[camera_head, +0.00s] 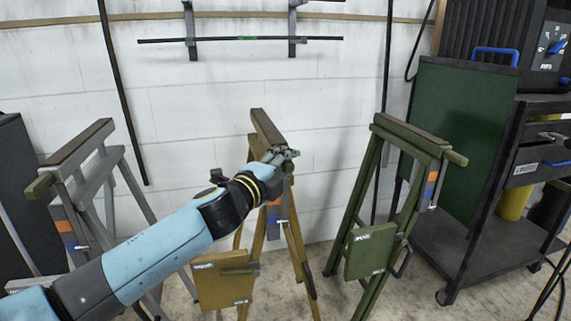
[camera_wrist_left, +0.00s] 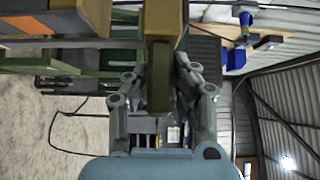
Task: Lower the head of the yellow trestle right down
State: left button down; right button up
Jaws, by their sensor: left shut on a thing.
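The yellow trestle (camera_head: 297,240) stands in the middle of the head view, against the white wall. Its head (camera_head: 265,128) is a beam with a brown top, standing above the splayed legs. My left gripper (camera_head: 287,158) is at the near end of this head, shut on it. In the left wrist view, the head (camera_wrist_left: 162,65) runs between the two fingers of my left gripper (camera_wrist_left: 163,95). The gripper hides the beam's near end in the head view. An orange and blue label (camera_head: 273,222) sits below the head. My right gripper is not in view.
A grey trestle (camera_head: 80,150) stands at the left and a green trestle (camera_head: 385,200) at the right. A dark cart (camera_head: 480,245) with a green panel stands farther right. Rails (camera_head: 240,40) hang on the wall. Some floor shows between the yellow and green trestles.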

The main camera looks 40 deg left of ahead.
pick_arm(q)
notch_tip(320, 180, down, 5)
jog(key=b, duration=0.3)
jog(key=shift+s+f+b, duration=0.1)
jog(key=shift+s+b, duration=0.05)
jog(key=shift+b, duration=0.25)
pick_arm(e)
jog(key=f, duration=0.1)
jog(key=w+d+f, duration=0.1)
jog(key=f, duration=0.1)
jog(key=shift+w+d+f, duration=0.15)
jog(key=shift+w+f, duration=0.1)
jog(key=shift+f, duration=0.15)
pick_arm(q)
jog(key=c, duration=1.1)
grip_release()
